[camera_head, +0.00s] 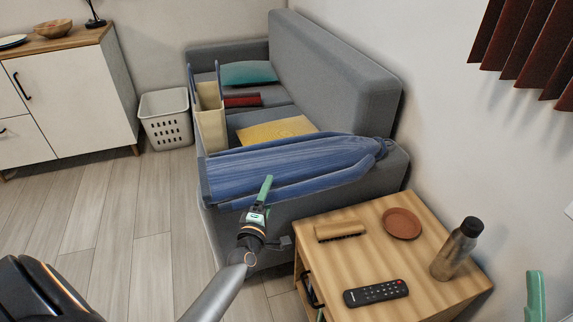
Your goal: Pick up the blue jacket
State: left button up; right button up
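The blue jacket (290,168) lies draped across the near armrest of the grey sofa, spread out with its narrower end to the right. My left gripper (265,188) reaches up from the bottom of the view, its green finger in front of the jacket's lower edge. The fingers overlap edge-on, so their opening cannot be told, nor whether they touch the cloth. Of my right gripper, only a green finger part (535,296) shows at the lower right edge, away from the jacket; its opening is hidden.
The sofa (335,70) holds a yellow cushion (275,130), a teal cushion (248,73) and a beige bag (211,115). A wooden side table (410,250) bears a remote (376,292), brush (340,231), saucer (402,223) and bottle (456,250).

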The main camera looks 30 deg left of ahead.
pick_arm(q)
grip_shut()
dwell(0.5)
jog(key=shift+r, duration=0.1)
